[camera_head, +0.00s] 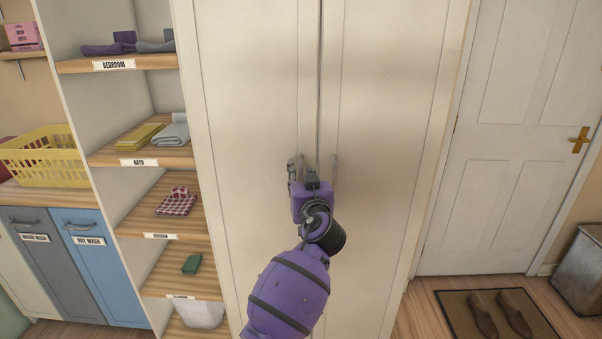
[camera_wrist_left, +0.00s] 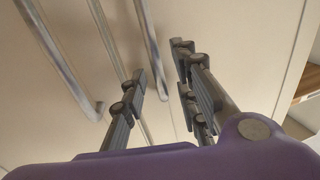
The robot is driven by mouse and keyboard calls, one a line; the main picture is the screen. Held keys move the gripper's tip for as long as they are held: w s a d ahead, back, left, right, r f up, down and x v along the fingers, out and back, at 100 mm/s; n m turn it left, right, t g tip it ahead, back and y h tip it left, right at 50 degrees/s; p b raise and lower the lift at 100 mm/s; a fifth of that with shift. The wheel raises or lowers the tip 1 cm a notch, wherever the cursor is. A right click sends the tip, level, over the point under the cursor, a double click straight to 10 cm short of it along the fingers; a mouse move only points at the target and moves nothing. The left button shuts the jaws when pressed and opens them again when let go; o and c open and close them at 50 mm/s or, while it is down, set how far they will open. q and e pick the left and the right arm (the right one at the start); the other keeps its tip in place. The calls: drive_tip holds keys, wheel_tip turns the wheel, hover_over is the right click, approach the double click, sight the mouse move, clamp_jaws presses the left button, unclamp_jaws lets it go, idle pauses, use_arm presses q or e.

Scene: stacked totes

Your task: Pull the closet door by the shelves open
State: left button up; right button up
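The cream closet has two doors; the door by the shelves (camera_head: 245,90) is the left one in the head view and is closed. Its vertical metal handle (camera_wrist_left: 153,42) runs between my fingers in the wrist view. My left gripper (camera_head: 302,172) is at that handle in the head view and hides part of it. In the wrist view the left gripper (camera_wrist_left: 163,78) has its fingers apart, one on each side of the bar, with no clear grip on it. My right gripper is not in view.
The other closet door (camera_head: 385,100) has its own handle (camera_head: 333,172), close beside my gripper; this handle is also in the wrist view (camera_wrist_left: 60,58). Open shelves (camera_head: 165,228) stand left of the closet. A white room door (camera_head: 505,130) and a shoe mat (camera_head: 455,305) are at the right.

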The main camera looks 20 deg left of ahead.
use_arm(q)
drive_tip(key=shift+w+a, duration=0.35)
drive_tip(key=shift+w, duration=0.25)
drive_tip(key=shift+f, duration=0.1)
clamp_jaws()
